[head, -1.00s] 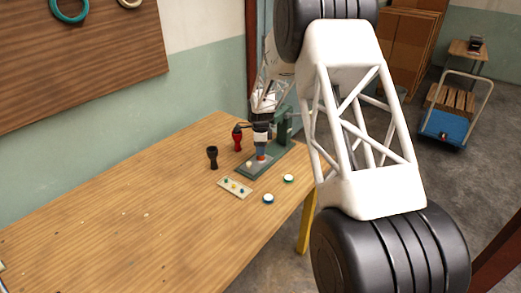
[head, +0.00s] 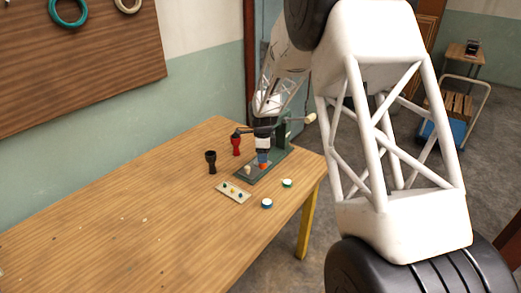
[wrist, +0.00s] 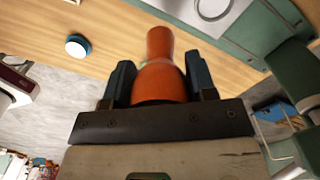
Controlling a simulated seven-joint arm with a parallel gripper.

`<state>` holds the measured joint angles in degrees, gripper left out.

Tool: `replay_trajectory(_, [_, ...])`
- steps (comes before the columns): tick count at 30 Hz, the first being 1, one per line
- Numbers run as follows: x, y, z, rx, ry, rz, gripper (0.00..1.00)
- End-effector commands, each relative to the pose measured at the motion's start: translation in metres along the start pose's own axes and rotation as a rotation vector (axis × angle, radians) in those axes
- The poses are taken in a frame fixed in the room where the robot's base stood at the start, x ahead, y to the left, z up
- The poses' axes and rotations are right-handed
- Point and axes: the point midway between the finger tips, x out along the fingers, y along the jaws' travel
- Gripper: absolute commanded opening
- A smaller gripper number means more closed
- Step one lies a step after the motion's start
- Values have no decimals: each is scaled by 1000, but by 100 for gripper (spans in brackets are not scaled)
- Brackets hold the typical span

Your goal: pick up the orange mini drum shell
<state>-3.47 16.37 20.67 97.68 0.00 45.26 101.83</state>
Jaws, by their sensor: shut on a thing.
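The orange mini drum shell (wrist: 161,75) is a goblet shape held upright between the two dark fingers of my gripper (wrist: 160,72) in the wrist view. Its narrow end points away from the wrist camera, and its wide end lies at the palm. In the head view my gripper (head: 263,158) is small, over the green base plate (head: 255,173), with a bit of orange shell (head: 263,166) showing below it. I cannot tell whether the shell touches the plate.
A green press-like stand with a pale knob (head: 310,118) stands behind my gripper. A black goblet (head: 211,161) and a red goblet (head: 236,146) stand to the left. A small pegged tray (head: 233,192) and two round white-topped pieces (head: 267,203) (head: 287,183) lie in front. The left table is mostly clear.

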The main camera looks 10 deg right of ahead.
Motion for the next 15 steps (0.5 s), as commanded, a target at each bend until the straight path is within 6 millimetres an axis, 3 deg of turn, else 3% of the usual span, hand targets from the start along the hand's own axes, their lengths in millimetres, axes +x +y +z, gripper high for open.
replay_trajectory(6, [-4,35,-7,0,0,0,26])
replay_trajectory(15, [-6,69,-14,0,0,0,26])
